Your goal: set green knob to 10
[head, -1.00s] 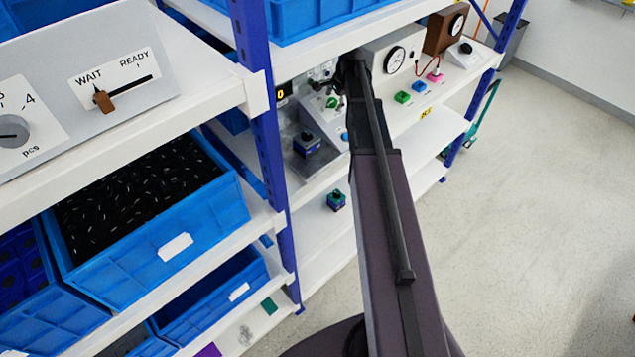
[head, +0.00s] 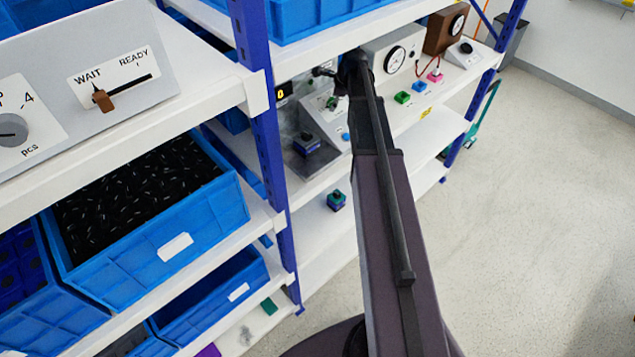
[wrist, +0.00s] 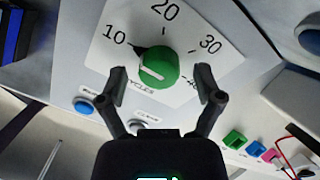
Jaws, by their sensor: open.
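The green knob (wrist: 158,68) sits on a white dial plate (wrist: 222,62) marked 10, 20, 30 and a partly hidden 40. A black pointer at its upper-left edge points toward the 10. A pale line crosses the knob's face. In the wrist view my gripper (wrist: 163,80) is open, with one finger to the left and one to the right of the knob; both look apart from it. In the head view the green knob (head: 331,102) shows small on a sloped grey panel, with my gripper (head: 328,74) above it.
Green, blue and pink blocks (head: 403,97) stand on the shelf to the right, near a white gauge box (head: 412,43). A blue shelf post (head: 263,130) stands left of the panel.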

